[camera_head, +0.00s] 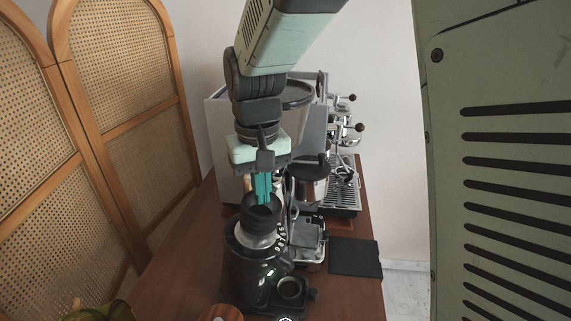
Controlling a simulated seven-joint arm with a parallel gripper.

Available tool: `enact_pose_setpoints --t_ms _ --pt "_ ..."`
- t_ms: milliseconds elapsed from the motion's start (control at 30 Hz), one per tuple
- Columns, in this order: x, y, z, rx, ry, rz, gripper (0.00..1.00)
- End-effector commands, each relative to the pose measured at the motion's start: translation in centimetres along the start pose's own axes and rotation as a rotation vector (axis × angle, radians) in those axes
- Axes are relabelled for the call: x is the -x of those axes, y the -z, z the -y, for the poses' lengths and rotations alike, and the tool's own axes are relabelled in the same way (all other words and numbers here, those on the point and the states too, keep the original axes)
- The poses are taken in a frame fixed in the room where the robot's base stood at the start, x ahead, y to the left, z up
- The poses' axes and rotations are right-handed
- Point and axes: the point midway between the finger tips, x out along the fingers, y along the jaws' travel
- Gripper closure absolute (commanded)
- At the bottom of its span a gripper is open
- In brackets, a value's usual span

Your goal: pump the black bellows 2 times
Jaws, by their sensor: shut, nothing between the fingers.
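The black bellows (259,219) sits on top of the dark coffee grinder (246,258) near the front of the wooden cart. My gripper (263,200) points straight down at the bellows, its teal fingers shut and empty. The fingertips are at the bellows' top opening or just inside its rim. I cannot tell whether they touch it.
An espresso machine (340,190) stands behind the grinder. A black mat (355,257) lies to the right on the wooden cart top (185,262). Rattan screens (130,90) stand on the left. A round wooden item (221,313) is at the front edge.

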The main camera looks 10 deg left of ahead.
Motion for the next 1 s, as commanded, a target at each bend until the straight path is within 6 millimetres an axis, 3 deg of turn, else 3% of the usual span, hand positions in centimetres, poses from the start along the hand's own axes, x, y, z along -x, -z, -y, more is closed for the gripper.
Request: enact_pose_setpoints --t_ms 633,1000 --pt "-1.4 0.2 0.3 0.0 0.0 0.0 1.0" --pt "0.1 0.1 0.0 0.0 0.0 -0.001 1.0"
